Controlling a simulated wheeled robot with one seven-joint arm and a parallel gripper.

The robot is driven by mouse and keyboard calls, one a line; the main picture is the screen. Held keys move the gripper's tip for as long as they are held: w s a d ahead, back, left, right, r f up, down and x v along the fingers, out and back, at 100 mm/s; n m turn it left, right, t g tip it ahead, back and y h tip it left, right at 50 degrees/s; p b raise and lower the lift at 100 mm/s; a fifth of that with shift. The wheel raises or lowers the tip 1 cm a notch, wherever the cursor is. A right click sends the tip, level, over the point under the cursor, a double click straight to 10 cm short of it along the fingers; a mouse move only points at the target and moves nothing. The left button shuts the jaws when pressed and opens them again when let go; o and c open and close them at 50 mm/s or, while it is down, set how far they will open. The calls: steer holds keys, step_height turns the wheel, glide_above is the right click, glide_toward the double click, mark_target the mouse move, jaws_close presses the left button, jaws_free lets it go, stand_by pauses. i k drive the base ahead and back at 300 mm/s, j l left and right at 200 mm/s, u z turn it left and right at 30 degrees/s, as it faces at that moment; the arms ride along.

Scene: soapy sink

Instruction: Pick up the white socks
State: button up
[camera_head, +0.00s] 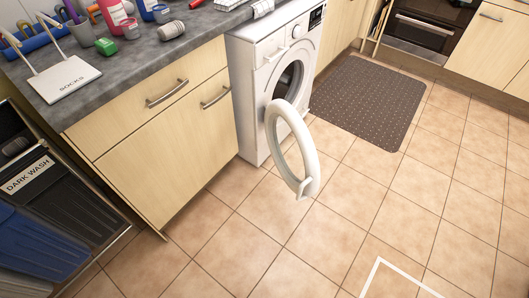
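A small pale rolled bundle (262,8), which looks like white socks, lies on top of the washing machine (262,70), close to its front edge and partly cut by the top of the picture. A greyish rolled bundle (171,30), perhaps another pair of socks, lies on the dark counter. A white holder marked SOCKS (64,80) with two upright prongs sits at the counter's left front edge. My gripper is not in view.
The washer's round door (290,150) hangs open into the room. Bottles (115,15), a green block (106,46) and a grey cup (83,33) crowd the counter (150,65). A DARK WASH hamper (30,180) stands at left. The tiled floor and dark mat (370,100) look clear.

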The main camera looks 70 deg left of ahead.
mark_target(174, 29)
steer(key=j+u, duration=0.1)
steer(key=u, duration=1.85)
